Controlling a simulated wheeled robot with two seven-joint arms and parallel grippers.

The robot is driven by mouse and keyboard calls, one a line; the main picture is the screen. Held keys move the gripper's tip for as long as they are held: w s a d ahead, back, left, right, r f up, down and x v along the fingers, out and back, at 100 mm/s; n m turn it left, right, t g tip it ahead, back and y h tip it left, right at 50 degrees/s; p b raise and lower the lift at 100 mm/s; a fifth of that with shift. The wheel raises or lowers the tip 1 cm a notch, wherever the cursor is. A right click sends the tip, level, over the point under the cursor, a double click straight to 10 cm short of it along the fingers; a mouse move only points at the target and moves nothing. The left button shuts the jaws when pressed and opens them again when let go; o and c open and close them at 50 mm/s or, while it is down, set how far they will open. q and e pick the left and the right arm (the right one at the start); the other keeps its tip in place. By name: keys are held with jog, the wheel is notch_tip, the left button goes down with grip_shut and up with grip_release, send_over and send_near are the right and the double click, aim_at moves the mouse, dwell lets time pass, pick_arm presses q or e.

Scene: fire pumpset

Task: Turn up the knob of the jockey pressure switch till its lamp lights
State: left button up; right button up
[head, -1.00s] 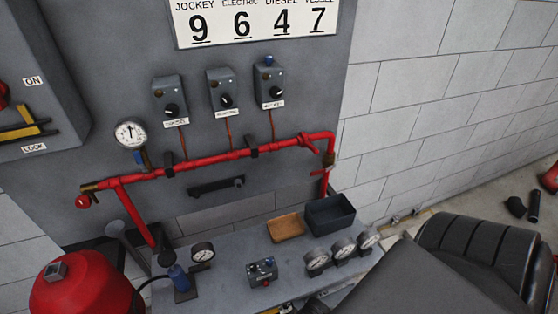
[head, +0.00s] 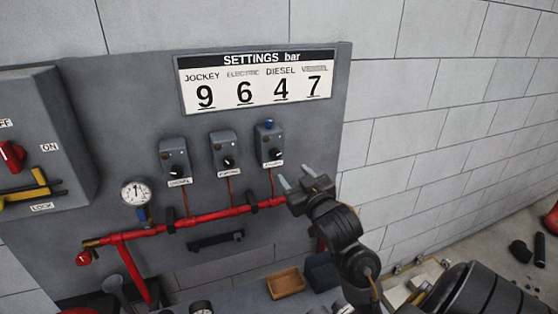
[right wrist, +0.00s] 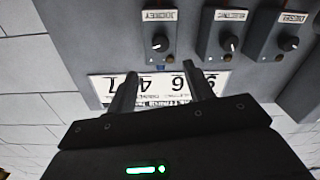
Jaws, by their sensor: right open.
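The jockey pressure switch (head: 269,146) is the rightmost of three grey boxes on the panel, with a blue cap on top. Its black knob (head: 275,154) faces out above a white label. In the right wrist view, which is turned over, the jockey switch's knob (right wrist: 160,42) is at the left under its label. I cannot tell a lit lamp on it. My right gripper (head: 295,177) is open and empty, just below and right of that switch, apart from it. Its two fingers also show in the right wrist view (right wrist: 163,82). My left gripper is not in view.
The electric (head: 224,151) and diesel (head: 174,161) switches are left of the jockey one. A settings sign (head: 255,80) hangs above. A red pipe (head: 210,217) and gauge (head: 135,193) are below. A bench holds a brown tray (head: 286,284) and dark bin (head: 322,272).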

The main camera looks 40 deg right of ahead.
aim_at(277, 156)
jog(key=b+x, duration=0.6)
jog(key=x, duration=0.5)
jog(key=shift+f+b, duration=0.1)
jog(key=shift+b, duration=0.3)
jog(key=c, duration=0.9)
jog(key=shift+m+p, duration=0.5)
jog(key=shift+p, duration=0.15)
jog(key=shift+c, duration=0.4)
